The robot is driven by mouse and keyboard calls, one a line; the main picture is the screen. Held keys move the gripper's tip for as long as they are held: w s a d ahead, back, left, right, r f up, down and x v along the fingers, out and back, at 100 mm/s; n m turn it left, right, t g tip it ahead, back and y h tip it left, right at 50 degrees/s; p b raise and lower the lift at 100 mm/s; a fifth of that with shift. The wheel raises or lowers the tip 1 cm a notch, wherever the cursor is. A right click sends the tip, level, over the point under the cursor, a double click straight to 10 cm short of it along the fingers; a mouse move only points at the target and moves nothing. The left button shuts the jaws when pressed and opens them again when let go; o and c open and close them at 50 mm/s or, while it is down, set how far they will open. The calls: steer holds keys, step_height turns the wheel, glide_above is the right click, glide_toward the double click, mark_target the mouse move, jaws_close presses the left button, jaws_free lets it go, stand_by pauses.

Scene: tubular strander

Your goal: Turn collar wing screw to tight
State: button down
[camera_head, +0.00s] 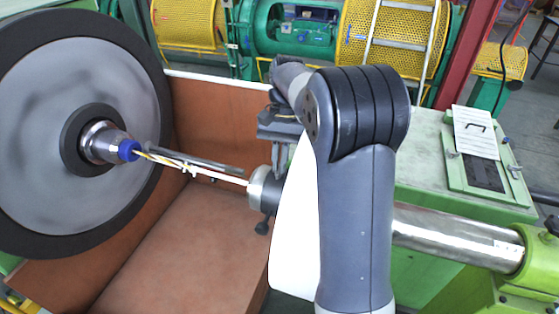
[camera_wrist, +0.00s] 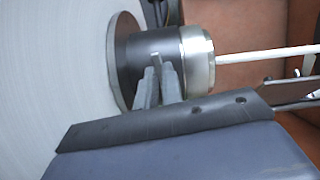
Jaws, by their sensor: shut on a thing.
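The collar (camera_wrist: 150,48) is a dark grey cylinder with a silver ring (camera_wrist: 197,58) at its right end. It also shows in the head view (camera_head: 263,188), partly behind my arm. My gripper (camera_wrist: 157,82) reaches the side of the collar with its two fingers close together. They are shut on the small wing screw (camera_wrist: 155,58), of which only a light grey tip shows between the fingertips. In the head view my gripper (camera_head: 282,165) comes down onto the collar from above, and the wing screw is hidden there. The screw's tightness cannot be seen.
A white rod (camera_head: 215,175) runs from the collar to the blue-tipped hub (camera_head: 128,150) of the large grey disc (camera_head: 70,110). A dark knob (camera_head: 262,227) hangs under the collar. A brown trough (camera_head: 190,245) lies below. A steel shaft (camera_head: 450,238) extends right.

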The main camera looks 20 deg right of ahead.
stand_by(0.3)
steer(key=c, duration=1.6)
jaws_free()
steer(key=shift+o, duration=0.2)
steer(key=v, duration=0.7)
steer(key=shift+r+b, duration=0.25)
steer(key=shift+b, duration=0.15)
